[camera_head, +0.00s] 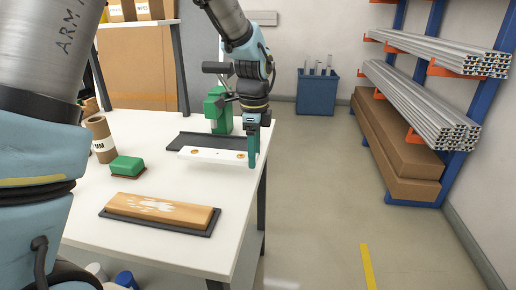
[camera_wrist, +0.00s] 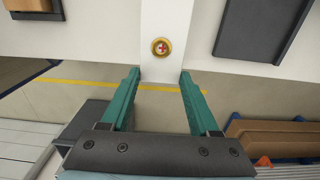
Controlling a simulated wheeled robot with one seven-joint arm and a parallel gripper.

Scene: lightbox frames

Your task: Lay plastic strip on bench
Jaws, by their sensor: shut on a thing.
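A white plastic strip (camera_head: 215,154) with brass-coloured inserts extends left from my gripper (camera_head: 253,148) in the head view. My gripper is shut on the strip near its right end, by the right edge of the white bench (camera_head: 150,180). In the wrist view the strip (camera_wrist: 168,22) runs up between the two green fingers of my gripper (camera_wrist: 160,82), with one round insert showing. The strip's far part is out of that view. Whether the strip touches the bench surface I cannot tell.
On the bench are a wooden block on a dark mat (camera_head: 160,210), a green block (camera_head: 127,166), a brown roll (camera_head: 101,140), a green device (camera_head: 218,110) and a dark tray (camera_head: 190,140). Right stand a blue bin (camera_head: 317,95) and a rack of metal profiles (camera_head: 425,95).

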